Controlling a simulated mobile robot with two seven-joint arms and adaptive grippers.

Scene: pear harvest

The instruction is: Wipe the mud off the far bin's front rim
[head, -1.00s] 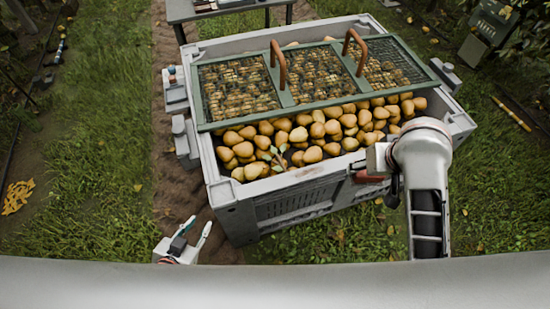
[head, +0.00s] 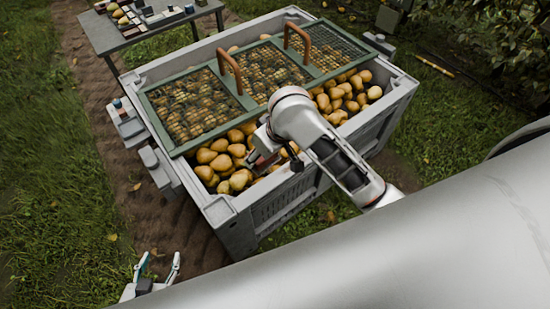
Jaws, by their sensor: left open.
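One grey bin (head: 228,210) full of pears is in view; I cannot tell whether it is the far one. Its front rim (head: 325,150) runs from lower left to upper right, partly behind my right arm. I cannot make out mud on it. My left gripper (head: 159,266) is open and empty, low at the left, apart from the bin.
A green mesh lid (head: 250,98) with two brown handles lies across the bin's back part. Small grey boxes (head: 128,125) are on its left side. A table (head: 130,38) with small items stands behind at upper left. Grass at left is clear.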

